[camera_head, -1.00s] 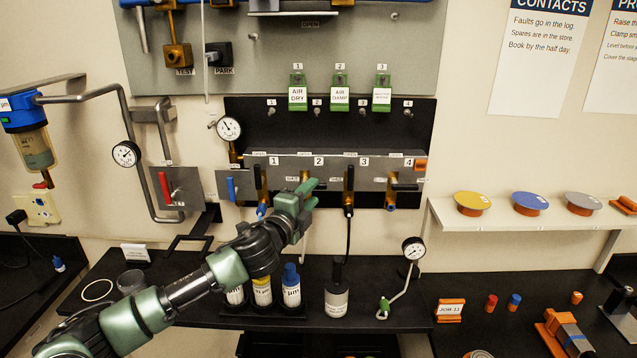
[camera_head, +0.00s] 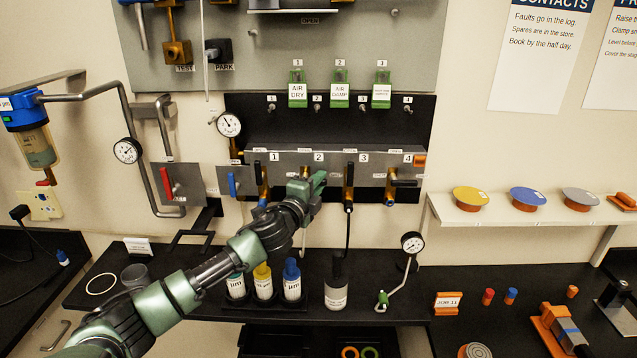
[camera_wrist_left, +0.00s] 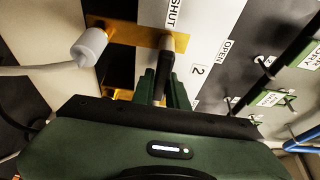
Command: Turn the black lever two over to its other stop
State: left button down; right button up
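Black lever two shows in the left wrist view (camera_wrist_left: 164,72), its root at a brass valve body (camera_wrist_left: 140,36) beside the SHUT label; an OPEN label and the number 2 are to its right. My left gripper (camera_wrist_left: 162,92) has its two green fingers on either side of the lever's lower end. I cannot tell whether they press on it. In the head view my left gripper (camera_head: 314,184) is in front of valve 2 on the grey panel (camera_head: 335,161) and hides most of that lever. My right gripper is not in view.
Neighbouring black levers one (camera_head: 262,196), three (camera_head: 348,196) and four (camera_head: 402,183) flank my gripper on the same panel. A black hose hangs below valve three. Bottles (camera_head: 292,280) and a dark-topped bottle (camera_head: 336,285) stand on the black bench below.

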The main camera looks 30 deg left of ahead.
pick_arm(q)
jog(key=shift+f+n+b, duration=0.15)
jog(key=shift+n+b, duration=0.25)
jog(key=shift+b, duration=0.45)
jog(key=r+n+t+y+b, duration=0.1)
jog(key=n+b, duration=0.3)
jog(key=b, duration=0.1)
jog(key=a+r+n+t+y+b, duration=0.1)
jog(key=n+y+b, duration=0.1)
jog(key=n+b, duration=0.3)
jog(key=s+n+y+b, duration=0.1)
jog(key=n+y+b, duration=0.1)
jog(key=n+b, duration=0.3)
jog(key=shift+a+r+t, duration=0.35)
jog(key=shift+r+t, duration=0.05)
jog(key=n+y+b, duration=0.1)
jog(key=n, duration=0.1)
jog(key=n+y+b, duration=0.1)
jog(key=shift+s+a+r+n, duration=0.2)
jog(key=shift+a+n, duration=0.1)
jog(key=shift+n, duration=0.1)
jog(key=shift+s+a+r+n+g+y+b, duration=0.15)
jog(key=shift+n+g+y+b, duration=0.3)
jog(key=shift+n, duration=0.5)
jog(key=shift+s+a+n+g+y+b, duration=0.1)
jog(key=shift+a+n+g+y+b, duration=0.15)
jog(key=shift+n+y+b, duration=0.5)
jog(key=shift+n, duration=0.4)
